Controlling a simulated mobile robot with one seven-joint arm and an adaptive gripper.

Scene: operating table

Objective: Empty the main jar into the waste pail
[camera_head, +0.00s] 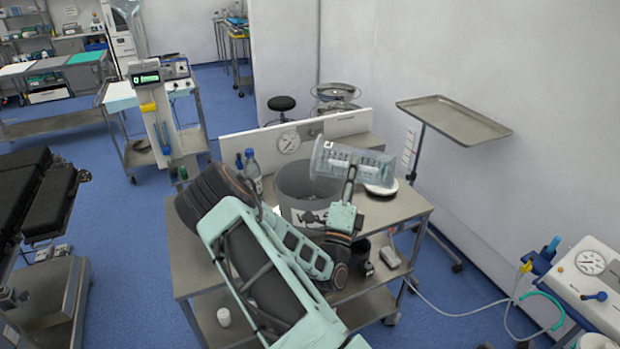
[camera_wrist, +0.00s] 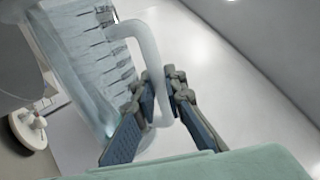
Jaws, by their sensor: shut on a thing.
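The main jar (camera_head: 350,163) is a clear, ribbed plastic vessel with markings, tipped nearly onto its side above the right part of the cart. In the wrist view the jar (camera_wrist: 85,60) fills the upper left. My gripper (camera_head: 349,185) is shut on the jar's pale handle (camera_wrist: 150,50); the two fingers (camera_wrist: 160,105) show on either side of it. The waste pail (camera_head: 300,184) is a grey round bin with a label on its front, standing on the cart. The jar's left end lies over the pail's right rim. I cannot tell whether liquid is in the jar or pail.
The steel cart top (camera_head: 410,204) carries a blue-capped bottle (camera_head: 252,170) left of the pail and a white round item (camera_head: 381,188) to its right. A grey hand-held device (camera_head: 390,257) sits near the front. An empty tray stand (camera_head: 455,117) stands at right.

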